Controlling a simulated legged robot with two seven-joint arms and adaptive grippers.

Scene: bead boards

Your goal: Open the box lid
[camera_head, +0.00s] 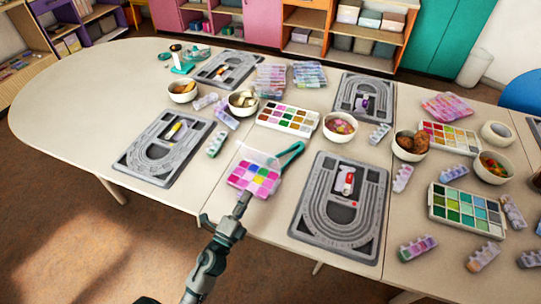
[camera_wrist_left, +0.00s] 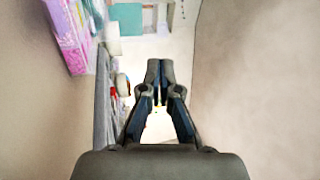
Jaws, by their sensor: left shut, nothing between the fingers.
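The box (camera_head: 252,180) with pink, purple and yellow-green compartments sits near the front edge of the table in the head view. Its clear lid (camera_head: 257,154) stands tilted up at the back edge, apparently open. My left gripper (camera_head: 243,198) is at the box's front edge, shut and empty; whether it touches the box I cannot tell. In the left wrist view the closed fingers (camera_wrist_left: 160,70) show with nothing between them, and a pink and purple box (camera_wrist_left: 68,32) is at the upper left. I do not make out my right gripper.
A teal curved tool (camera_head: 291,153) lies right beside the box. A grey bead board (camera_head: 375,215) is to its right, another (camera_head: 135,160) to its left. A palette of beads (camera_head: 288,118) and a bowl (camera_head: 340,126) stand behind. The table's left end is clear.

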